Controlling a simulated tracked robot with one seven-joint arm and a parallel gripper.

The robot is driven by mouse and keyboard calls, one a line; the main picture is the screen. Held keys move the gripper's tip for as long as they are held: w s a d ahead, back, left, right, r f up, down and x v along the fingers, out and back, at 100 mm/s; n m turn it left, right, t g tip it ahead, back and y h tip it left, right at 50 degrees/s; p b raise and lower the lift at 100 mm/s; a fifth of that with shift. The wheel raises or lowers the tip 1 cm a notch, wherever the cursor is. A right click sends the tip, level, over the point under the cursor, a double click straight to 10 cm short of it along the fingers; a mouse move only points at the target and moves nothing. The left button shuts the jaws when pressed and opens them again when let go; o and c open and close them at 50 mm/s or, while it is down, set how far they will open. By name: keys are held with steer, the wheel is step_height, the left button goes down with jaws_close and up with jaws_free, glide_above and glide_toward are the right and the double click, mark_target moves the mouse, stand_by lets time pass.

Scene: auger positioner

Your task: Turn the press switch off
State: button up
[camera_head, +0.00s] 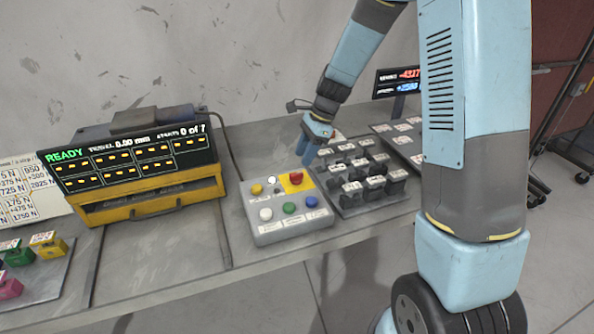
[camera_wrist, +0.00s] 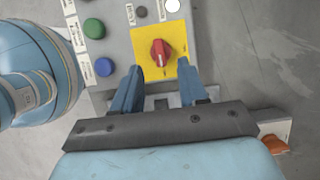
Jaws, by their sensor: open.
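A grey control box (camera_head: 270,231) stands on the bench in the head view. On its yellow square plate sits a red rotary knob (camera_head: 296,178). The knob also shows in the wrist view (camera_wrist: 161,53), with a lighter bar across it standing nearly upright in the picture. My gripper (camera_head: 306,156) is above the bench, just behind and right of the box. In the wrist view, my gripper (camera_wrist: 164,75) is open, its two blue fingers apart. The fingertips appear just below the knob, on either side of it. I cannot tell whether they touch anything.
The box also has a green button (camera_head: 290,208), a blue button (camera_head: 311,202), a white button (camera_head: 266,214) and a yellow one (camera_head: 257,189). A rack of black blocks (camera_head: 362,178) is right of the box. A READY display (camera_head: 130,160) stands at left.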

mark_target(296, 173)
steer(key=x, duration=0.6)
steer(key=shift+s+a+f, duration=0.1)
steer(key=shift+a+f, duration=0.1)
steer(key=shift+f, duration=0.05)
jaws_close()
